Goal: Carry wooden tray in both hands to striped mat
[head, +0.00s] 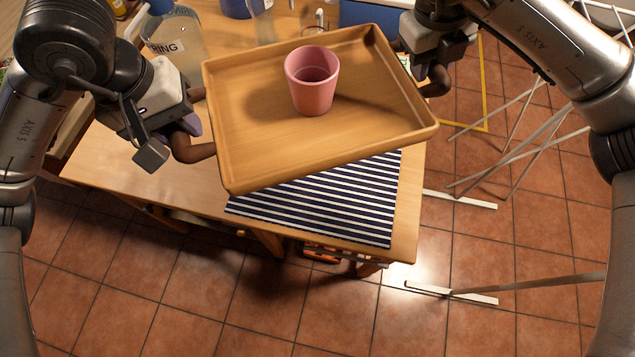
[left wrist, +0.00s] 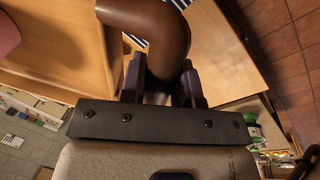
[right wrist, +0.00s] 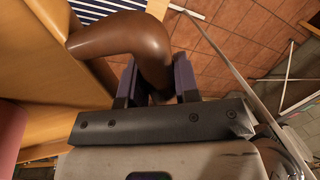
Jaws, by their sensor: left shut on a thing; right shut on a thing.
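The wooden tray (head: 370,135) is held in the air above the table, turned a little in the picture, with a pink cup (head: 311,82) standing upright on it. My left gripper (head: 190,125) is shut on the tray's brown handle at the left side; that handle also shows in the left wrist view (left wrist: 160,35). My right gripper (head: 425,70) is shut on the handle at the right side, seen in the right wrist view (right wrist: 125,38). The striped mat (head: 340,205), dark blue and white, lies at the table's front right corner, partly hidden by the tray.
The wooden table (head: 115,165) has bare room left of the mat. A clear labelled container (head: 175,40) and a blue container (head: 237,8) stand toward the back. Thin metal legs (head: 510,150) stand on the tiled floor to the right.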

